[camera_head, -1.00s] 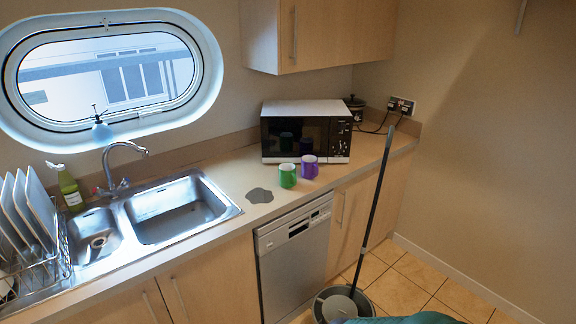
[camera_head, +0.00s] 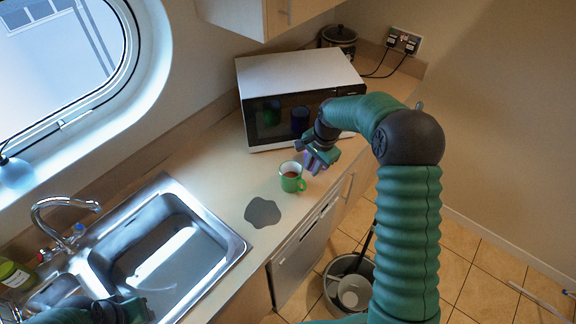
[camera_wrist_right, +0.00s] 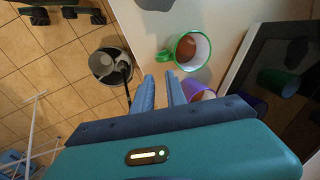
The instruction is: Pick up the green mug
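The green mug (camera_head: 292,178) stands upright on the counter in front of the microwave, its handle towards the right front. In the right wrist view the green mug (camera_wrist_right: 191,50) is just beyond the fingertips, with a pale inside and brownish bottom. My right gripper (camera_head: 316,163) is beside the mug on its right, apart from it. In the wrist view its two blue fingers (camera_wrist_right: 160,80) are parallel with an empty gap. The purple mug (camera_wrist_right: 198,91) is close beside the right finger; in the head view the gripper mostly hides it. My left gripper (camera_head: 132,311) is at the bottom left, fingers unclear.
The microwave (camera_head: 290,95) stands behind the mugs. A grey patch (camera_head: 263,212) lies on the counter left of the green mug, with the sink (camera_head: 165,255) further left. A mop bucket (camera_head: 349,285) stands on the floor.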

